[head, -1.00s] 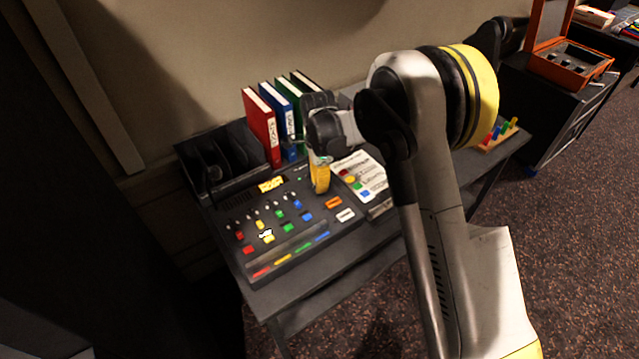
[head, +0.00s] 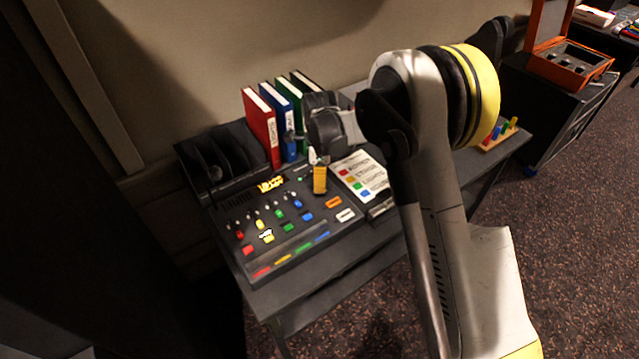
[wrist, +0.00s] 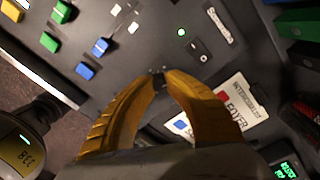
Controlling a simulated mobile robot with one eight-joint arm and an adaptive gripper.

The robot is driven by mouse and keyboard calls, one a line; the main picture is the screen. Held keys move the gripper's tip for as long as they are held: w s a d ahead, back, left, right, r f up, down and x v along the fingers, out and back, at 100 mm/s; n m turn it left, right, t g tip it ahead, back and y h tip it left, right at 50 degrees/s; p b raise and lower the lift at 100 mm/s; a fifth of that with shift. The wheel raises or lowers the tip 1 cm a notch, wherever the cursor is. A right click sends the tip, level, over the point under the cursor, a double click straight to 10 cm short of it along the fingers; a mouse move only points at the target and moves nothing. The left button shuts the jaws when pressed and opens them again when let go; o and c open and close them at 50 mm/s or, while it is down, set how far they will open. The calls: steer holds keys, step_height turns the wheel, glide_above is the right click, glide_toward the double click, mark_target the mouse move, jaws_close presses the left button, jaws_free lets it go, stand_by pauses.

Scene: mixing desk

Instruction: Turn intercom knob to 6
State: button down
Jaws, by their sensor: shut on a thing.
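The mixing desk (head: 330,222) is a dark panel with coloured buttons, sliders and a lit yellow display (head: 270,184). My gripper (head: 320,183) points down at its upper right part. In the wrist view my gripper's yellow fingers (wrist: 161,77) close on a small dark knob (wrist: 159,83), mostly hidden between the tips. Several small light marks surround it. I cannot read the knob's pointer or number. A green light (wrist: 182,32) glows on the panel near a small switch (wrist: 200,50).
Red, blue and green binders (head: 262,128) stand behind. A dark rack (head: 222,165) is at the back left. Coloured pegs (head: 506,128) stand far right.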

steer(key=c, duration=1.3)
jaws_free()
step_height(320, 180, up, 12)
steer(key=shift+w, duration=0.3)
